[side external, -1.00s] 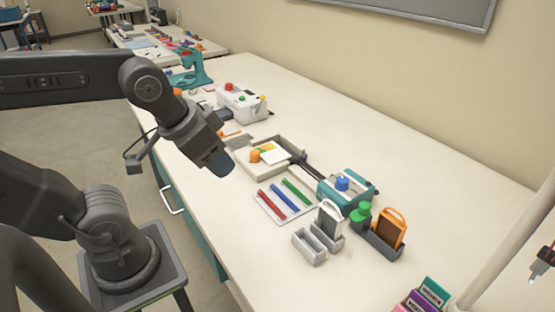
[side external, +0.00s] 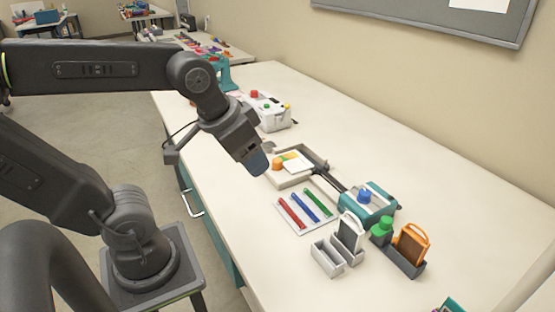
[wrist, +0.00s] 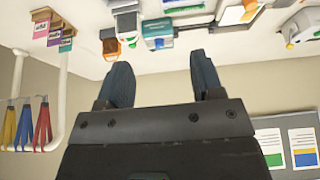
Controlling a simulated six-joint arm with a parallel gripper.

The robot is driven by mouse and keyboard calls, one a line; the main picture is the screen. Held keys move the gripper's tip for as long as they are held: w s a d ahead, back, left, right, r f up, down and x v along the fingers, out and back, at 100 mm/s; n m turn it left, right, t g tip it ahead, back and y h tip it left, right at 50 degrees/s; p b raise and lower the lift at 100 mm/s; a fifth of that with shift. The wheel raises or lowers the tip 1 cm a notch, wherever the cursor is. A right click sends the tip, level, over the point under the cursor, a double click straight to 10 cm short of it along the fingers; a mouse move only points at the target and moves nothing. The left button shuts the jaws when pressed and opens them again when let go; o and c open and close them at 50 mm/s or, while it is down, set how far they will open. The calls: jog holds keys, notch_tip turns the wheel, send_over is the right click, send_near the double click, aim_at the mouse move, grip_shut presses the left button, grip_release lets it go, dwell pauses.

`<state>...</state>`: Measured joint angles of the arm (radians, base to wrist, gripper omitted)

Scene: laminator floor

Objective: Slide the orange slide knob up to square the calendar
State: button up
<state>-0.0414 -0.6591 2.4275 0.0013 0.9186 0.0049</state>
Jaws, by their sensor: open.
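The orange slide knob (side external: 278,163) sits at the left side of a pale shallow tray with a dark raised edge (side external: 316,153). A white and yellow sheet, seemingly the calendar (side external: 297,165), lies tilted in the tray beside the knob. My gripper (side external: 258,164) is just left of the knob in the side view, pointing down and apparently above the table and apart from it. In the wrist view my gripper (wrist: 163,80) shows two dark fingers spread apart with nothing between them. An orange spot, likely the knob (wrist: 251,5), is at that view's top edge.
A teal device with a blue knob (side external: 366,203) stands right of the tray. Red, blue and green bars lie on a white plate (side external: 287,221) in front. Grey holders (side external: 327,258) and an orange-framed piece (side external: 413,243) stand further right.

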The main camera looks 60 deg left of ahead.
jog(key=w+a+n+g, duration=0.2)
jog(key=w+a, duration=0.4)
jog(key=w, duration=0.3)
jog(key=n+g, duration=0.3)
send_over(277, 159)
notch_tip(277, 159, down, 9)
notch_tip(277, 159, down, 13)
jog(key=shift+d+f, duration=0.1)
jog(key=shift+f, duration=0.1)
jog(key=shift+c, duration=0.4)
